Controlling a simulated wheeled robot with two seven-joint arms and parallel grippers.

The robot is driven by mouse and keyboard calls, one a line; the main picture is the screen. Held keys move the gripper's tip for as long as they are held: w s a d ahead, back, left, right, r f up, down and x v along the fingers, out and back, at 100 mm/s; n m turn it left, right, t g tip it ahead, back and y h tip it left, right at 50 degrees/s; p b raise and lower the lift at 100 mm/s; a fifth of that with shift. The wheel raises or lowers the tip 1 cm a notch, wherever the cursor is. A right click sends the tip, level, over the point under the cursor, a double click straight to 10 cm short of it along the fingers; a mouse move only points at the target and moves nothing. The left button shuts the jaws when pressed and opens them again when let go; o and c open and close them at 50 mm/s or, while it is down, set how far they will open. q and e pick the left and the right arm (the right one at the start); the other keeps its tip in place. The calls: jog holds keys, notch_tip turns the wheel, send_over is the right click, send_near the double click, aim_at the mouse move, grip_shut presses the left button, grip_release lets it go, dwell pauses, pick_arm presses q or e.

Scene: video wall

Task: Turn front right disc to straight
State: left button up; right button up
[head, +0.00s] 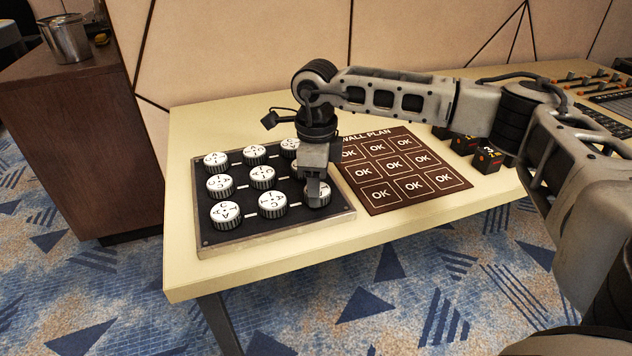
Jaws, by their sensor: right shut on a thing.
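The disc board (250,240) is a dark panel with a pale edge on the left part of the table. It carries several white-topped, ribbed discs with black marks in rows. My right gripper (315,198) points down over the front right disc (323,197) and is shut on it. The gripper covers much of that disc, so its marking and how far it is turned cannot be read. The front middle disc (272,203) and front left disc (225,214) stand to its left. My left gripper is not in view.
A brown wall plan board (452,177) with several OK squares lies just right of the disc board. Small black blocks (487,158) and a control desk (605,98) are farther right. A wooden cabinet with a metal bucket (66,40) stands at left. The table front is clear.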

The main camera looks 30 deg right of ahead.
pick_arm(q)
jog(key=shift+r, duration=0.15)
pick_arm(e)
jog(key=shift+m, duration=0.3)
jog(key=shift+r+m+p, duration=0.1)
jog(key=shift+m+p, duration=0.3)
jog(key=shift+m, duration=1.4)
jog(key=m+p, duration=0.1)
jog(key=m, duration=0.1)
jog(key=shift+m, duration=0.4)
jog(key=m+p, duration=0.1)
jog(key=m, duration=0.2)
jog(key=shift+w+d+m, duration=0.1)
jog(key=shift+m, duration=0.2)
jog(key=m+p, duration=0.1)
jog(key=m, duration=0.1)
jog(key=shift+m, duration=0.3)
jog(key=shift+m+p, duration=0.65)
jog(key=shift+m, duration=0.55)
jog(key=shift+d+m+p, duration=0.1)
jog(key=shift+m+p, duration=0.25)
jog(key=shift+m, duration=0.55)
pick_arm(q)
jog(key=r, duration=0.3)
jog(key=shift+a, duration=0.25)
